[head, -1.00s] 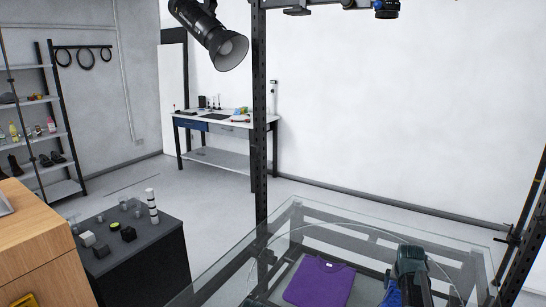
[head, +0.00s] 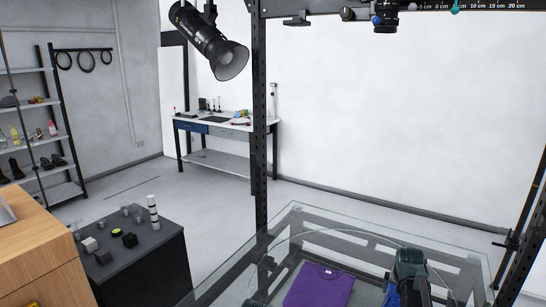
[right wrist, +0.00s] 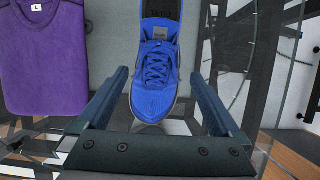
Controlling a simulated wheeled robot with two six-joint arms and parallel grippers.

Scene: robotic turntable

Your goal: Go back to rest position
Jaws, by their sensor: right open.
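My right gripper (head: 410,275) is over the glass turntable table (head: 300,216) at lower right in the head view. In the right wrist view its two fingers (right wrist: 160,75) are spread apart, with nothing held between them. A blue shoe (right wrist: 156,72) with blue laces lies below, seen between the fingers, its toe towards the gripper. In the head view the shoe (head: 391,297) is mostly hidden behind the gripper. A folded purple shirt (head: 318,286) lies to its left and also shows in the right wrist view (right wrist: 45,60). My left gripper is not clearly seen.
A black frame post (head: 259,130) rises at the table's far left corner, with a lamp (head: 210,40) hanging beside it. A dark stand (head: 150,262) with small objects and a wooden cabinet (head: 40,250) are at left. A workbench (head: 225,127) stands against the back wall.

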